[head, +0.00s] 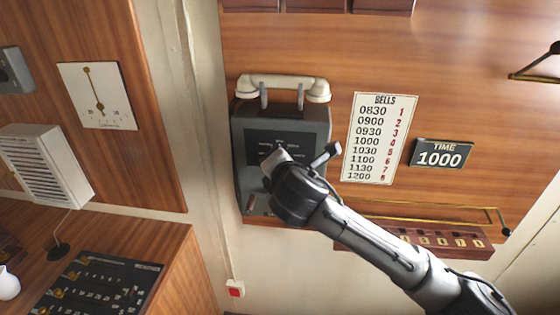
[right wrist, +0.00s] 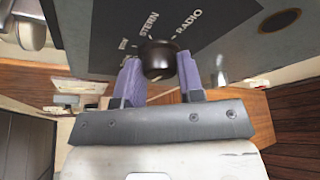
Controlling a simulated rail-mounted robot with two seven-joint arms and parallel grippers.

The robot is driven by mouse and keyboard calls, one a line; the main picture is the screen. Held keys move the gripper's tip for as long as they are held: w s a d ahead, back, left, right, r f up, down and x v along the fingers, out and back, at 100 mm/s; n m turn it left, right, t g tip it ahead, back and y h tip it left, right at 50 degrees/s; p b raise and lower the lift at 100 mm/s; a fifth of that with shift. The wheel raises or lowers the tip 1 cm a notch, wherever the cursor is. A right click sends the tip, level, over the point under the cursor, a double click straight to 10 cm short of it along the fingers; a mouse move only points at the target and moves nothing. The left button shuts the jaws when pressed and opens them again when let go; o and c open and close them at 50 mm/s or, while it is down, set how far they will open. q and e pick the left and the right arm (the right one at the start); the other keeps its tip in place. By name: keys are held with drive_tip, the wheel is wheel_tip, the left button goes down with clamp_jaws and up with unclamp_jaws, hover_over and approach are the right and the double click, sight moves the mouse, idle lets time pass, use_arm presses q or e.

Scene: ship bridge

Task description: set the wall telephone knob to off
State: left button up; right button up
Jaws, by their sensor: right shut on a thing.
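The grey wall telephone (head: 240,130) hangs on the wood panel with a cream handset (head: 283,83) across its top. My right gripper (head: 274,162) is in front of its dark label plate (head: 262,143) and hides the knob in the head view. In the right wrist view, the round dark knob (right wrist: 157,58) sits between the two purple fingers of my right gripper (right wrist: 159,68), which is shut on it. STERN and RADIO are readable around the knob; labels further left are too small or hidden. I cannot tell which label the knob points to. My left gripper is not in view.
A bells chart (head: 378,138) and a TIME 1000 sign (head: 441,154) are right of the telephone. A brass rail (head: 430,226) runs below them, behind my right arm. A white speaker (head: 45,165) and a black control panel (head: 98,285) are at left.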

drive_tip(key=o, duration=0.9)
drive_tip(key=shift+b+v, duration=2.75)
drive_tip(key=shift+v, duration=4.2)
